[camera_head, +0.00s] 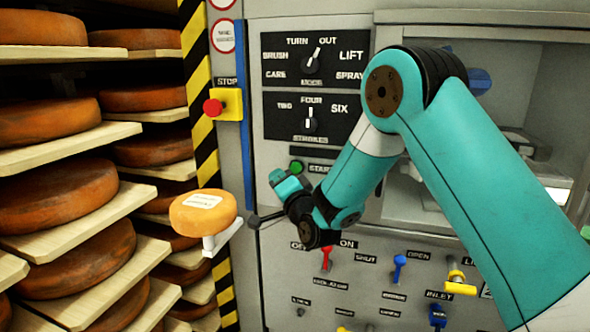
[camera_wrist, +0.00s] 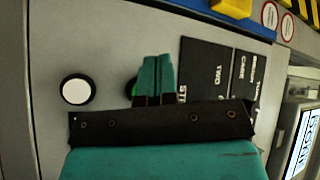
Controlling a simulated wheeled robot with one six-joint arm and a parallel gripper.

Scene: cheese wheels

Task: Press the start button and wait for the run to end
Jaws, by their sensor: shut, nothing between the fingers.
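The green start button (camera_head: 296,167) sits on the grey control panel, left of the dark START label (camera_head: 320,169). In the wrist view only a green sliver of the button (camera_wrist: 131,88) shows beside my fingers. My gripper (camera_head: 277,176) is shut and empty, just below and left of the button in the head view. Its teal fingers (camera_wrist: 155,62) lie side by side in the wrist view. I cannot tell whether they touch the panel. The mode dial (camera_head: 313,57) points up and right, and the strokes dial (camera_head: 310,118) points up at FOUR.
A red stop button (camera_head: 212,107) is on a yellow box at the left. A cheese wheel (camera_head: 203,213) sits on a pale support left of my gripper. Shelves of cheese (camera_head: 60,200) fill the left side. Coloured levers (camera_head: 398,268) line the lower panel. A white round button (camera_wrist: 76,89) shows in the wrist view.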

